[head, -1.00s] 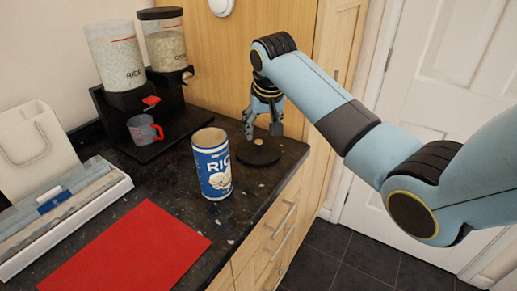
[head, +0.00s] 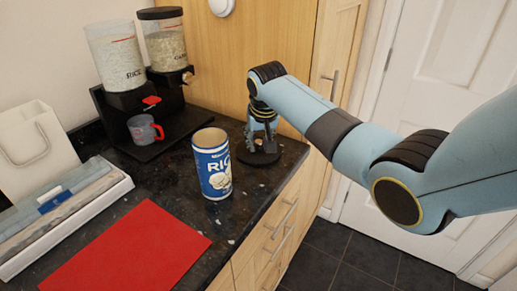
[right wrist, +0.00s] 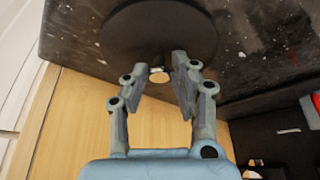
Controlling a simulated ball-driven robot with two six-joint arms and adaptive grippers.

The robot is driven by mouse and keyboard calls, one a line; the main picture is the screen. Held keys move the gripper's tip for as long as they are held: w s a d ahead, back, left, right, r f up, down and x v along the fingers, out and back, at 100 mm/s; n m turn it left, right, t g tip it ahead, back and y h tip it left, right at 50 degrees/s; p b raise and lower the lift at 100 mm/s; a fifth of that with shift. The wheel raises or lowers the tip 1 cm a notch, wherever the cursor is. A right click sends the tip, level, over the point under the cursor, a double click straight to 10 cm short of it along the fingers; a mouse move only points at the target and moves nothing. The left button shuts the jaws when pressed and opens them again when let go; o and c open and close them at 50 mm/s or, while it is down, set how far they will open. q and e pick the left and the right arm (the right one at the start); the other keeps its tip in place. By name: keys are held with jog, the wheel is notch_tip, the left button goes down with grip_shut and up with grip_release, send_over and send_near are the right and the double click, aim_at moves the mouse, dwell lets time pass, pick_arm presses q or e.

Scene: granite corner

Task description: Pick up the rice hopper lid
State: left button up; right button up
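The rice hopper lid (head: 245,157) is a flat dark disc lying on the black speckled worktop near its right edge. It also shows in the right wrist view (right wrist: 160,30), with a small light knob (right wrist: 159,76) at its middle. My right gripper (head: 258,144) points down over the lid. In the right wrist view its two fingers (right wrist: 165,68) are apart, with the knob showing between them near the tips. Whether the fingers touch the knob is not clear. The rice hopper (head: 112,55) stands open-topped at the back left. My left gripper is not in view.
A blue rice canister (head: 212,168) stands upright just left of the lid. A second hopper with a dark lid (head: 163,40) and a red-handled cup (head: 143,130) are behind. A red mat (head: 130,250) lies in front. A wooden cupboard panel (head: 225,70) rises behind the lid.

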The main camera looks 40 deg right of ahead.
grip_shut()
jog(key=shift+r, duration=0.15)
